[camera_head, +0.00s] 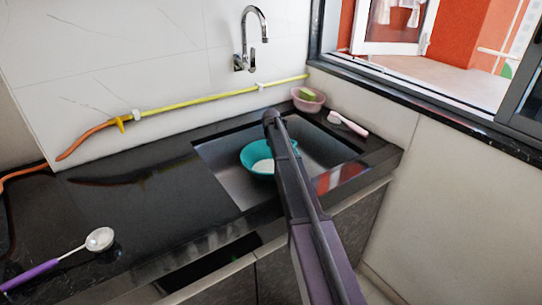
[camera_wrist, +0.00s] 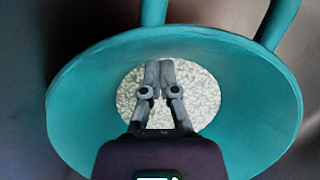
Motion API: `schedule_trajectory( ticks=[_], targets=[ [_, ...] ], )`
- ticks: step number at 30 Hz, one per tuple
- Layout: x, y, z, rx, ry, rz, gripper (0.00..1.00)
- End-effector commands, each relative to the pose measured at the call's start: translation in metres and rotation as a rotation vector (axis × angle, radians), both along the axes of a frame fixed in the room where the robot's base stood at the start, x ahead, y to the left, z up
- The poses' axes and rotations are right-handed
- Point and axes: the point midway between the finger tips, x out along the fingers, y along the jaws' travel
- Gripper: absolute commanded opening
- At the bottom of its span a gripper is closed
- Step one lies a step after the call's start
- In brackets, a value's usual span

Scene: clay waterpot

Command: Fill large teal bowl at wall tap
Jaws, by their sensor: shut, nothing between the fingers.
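The large teal bowl (camera_head: 250,153) stands in the sink, with a pale patch showing at its bottom. It also shows in the wrist view (camera_wrist: 80,110), its round inside surrounding a speckled whitish bottom. Two teal bars rise from its rim at the top of that view. The chrome wall tap (camera_head: 254,18) is on the white wall behind the sink; I see no stream from it. My gripper (camera_wrist: 159,66) is shut and empty, in front of the bowl's bottom in the wrist view; I cannot tell whether it touches.
The dark sink (camera_head: 225,178) is set in a black counter (camera_head: 130,195). A pink bowl (camera_head: 308,103) with a green sponge and a pink-handled brush (camera_head: 348,124) lie behind it. A yellow hose (camera_head: 200,98) runs along the wall. A purple-handled ladle (camera_head: 98,240) lies front left.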

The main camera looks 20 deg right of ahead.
Motion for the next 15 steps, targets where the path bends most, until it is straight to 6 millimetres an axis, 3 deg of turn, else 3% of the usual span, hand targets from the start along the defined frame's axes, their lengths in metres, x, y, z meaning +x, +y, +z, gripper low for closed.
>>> schedule_trajectory(
  ticks=[15],
  targets=[
    [-0.0066,0.006,0.0001,0.0,0.0,0.0,0.0]
  ],
)
